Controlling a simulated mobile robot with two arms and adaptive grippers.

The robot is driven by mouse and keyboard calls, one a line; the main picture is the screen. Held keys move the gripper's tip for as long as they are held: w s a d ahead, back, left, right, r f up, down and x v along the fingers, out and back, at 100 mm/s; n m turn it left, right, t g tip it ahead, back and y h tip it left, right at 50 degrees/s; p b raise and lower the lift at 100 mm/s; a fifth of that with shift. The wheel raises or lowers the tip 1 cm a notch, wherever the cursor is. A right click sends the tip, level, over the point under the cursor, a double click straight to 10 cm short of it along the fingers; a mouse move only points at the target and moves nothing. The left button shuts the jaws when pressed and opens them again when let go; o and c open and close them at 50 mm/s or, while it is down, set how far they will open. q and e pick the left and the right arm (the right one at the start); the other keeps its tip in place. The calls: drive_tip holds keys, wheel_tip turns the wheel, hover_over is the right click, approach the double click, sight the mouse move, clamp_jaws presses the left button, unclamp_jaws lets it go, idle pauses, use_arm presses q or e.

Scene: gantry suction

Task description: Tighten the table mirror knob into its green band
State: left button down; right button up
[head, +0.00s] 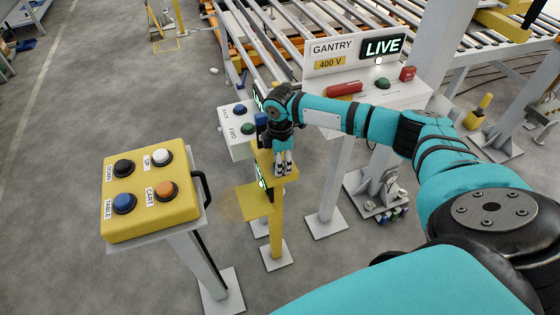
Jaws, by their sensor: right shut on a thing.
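My right gripper (284,170) points down at the head of a yellow post (276,225), in the middle of the head view. Its fingers are shut on what appears to be the table mirror knob; the fingers and wrist hide the knob itself. A small green-lit display (262,179) shows on the post's left side, partly covered, too small to read. The green band cannot be made out. My left gripper is not in view.
A yellow button box (150,226) with black, white, blue and orange buttons stands at left. A white two-button box (238,128) is behind the post. The gantry panel (326,69), lit LIVE, stands behind my right arm. Roller conveyors fill the back; floor at left is clear.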

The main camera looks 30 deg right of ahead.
drive_tip(key=shift+r+p, duration=0.15)
drive_tip(key=shift+p, duration=0.25)
drive_tip(key=shift+c, duration=0.2)
drive_tip(key=shift+r+m+p, duration=0.1)
drive_tip(key=shift+m+p, duration=0.9)
drive_tip(key=shift+p, duration=0.15)
drive_tip(key=shift+m+p, duration=0.35)
drive_tip(key=shift+m, duration=0.25)
drive_tip(key=shift+f, duration=0.25)
drive_tip(key=o, duration=1.2)
drive_tip(key=shift+c, duration=0.2)
wheel_tip(320, 180, up, 12)
